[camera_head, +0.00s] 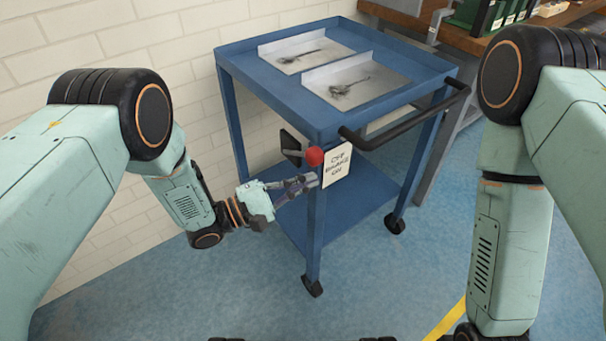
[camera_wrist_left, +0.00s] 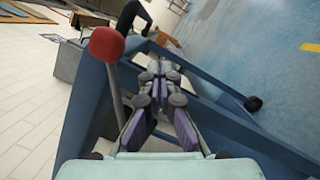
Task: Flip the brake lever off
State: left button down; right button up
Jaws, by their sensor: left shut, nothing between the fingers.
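The brake lever has a red ball knob (camera_head: 314,156) at the near corner of the blue cart (camera_head: 320,215). In the left wrist view the red knob (camera_wrist_left: 106,45) tops a thin grey rod, left of the fingers. A white sign (camera_head: 337,165) beside the knob reads OFF at the top, BRAKE, then ON at the bottom. My left gripper (camera_head: 308,182) is just below the knob, in front of the cart's corner post. Its fingers (camera_wrist_left: 160,72) are shut and empty, beside the rod; I cannot tell whether they touch it. My right gripper is out of view.
A black handle bar (camera_head: 410,122) sticks out from the cart's right side. Two grey trays (camera_head: 355,83) lie on the cart top. A white brick wall (camera_head: 115,50) stands behind at left. Blue floor (camera_head: 390,285) is clear in front. A wooden bench (camera_head: 465,40) is at upper right.

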pick_arm(q)
jog(key=s+a+f+p, duration=0.1)
jog(key=s+a+f, duration=0.2)
jog(key=s+a, duration=0.3)
jog(key=shift+a+f+p, duration=0.15)
jog(key=shift+a+p, duration=0.15)
jog(key=shift+a, duration=0.6)
